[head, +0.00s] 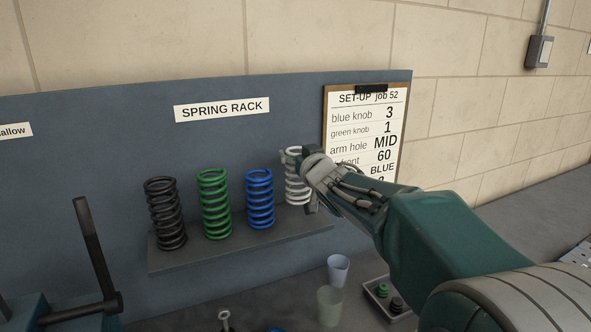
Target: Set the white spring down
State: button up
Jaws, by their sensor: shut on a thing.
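The white spring (294,188) is upright at the right end of the spring rack shelf (205,254). My gripper (304,180) reaches in from the right and is shut on the white spring, covering part of its right side. The spring's lower end is at the shelf's right end; I cannot tell whether it touches the shelf. A blue spring (260,199), a green spring (215,204) and a black spring (165,214) stand on the shelf to its left.
A clipboard with a set-up list (366,125) hangs behind my arm. Below the shelf are a pale blue cup (338,268), a greenish cup (330,306) and a small tray (370,290) with small parts. A black lever (95,250) rises at the left.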

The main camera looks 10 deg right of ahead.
jog(key=f, duration=0.2)
jog(key=w+f, duration=0.1)
jog(key=shift+d, duration=0.3)
jog(key=shift+f, duration=0.55)
jog(key=o, duration=1.2)
jog(key=shift+f, duration=0.15)
jog(key=shift+s, duration=0.1)
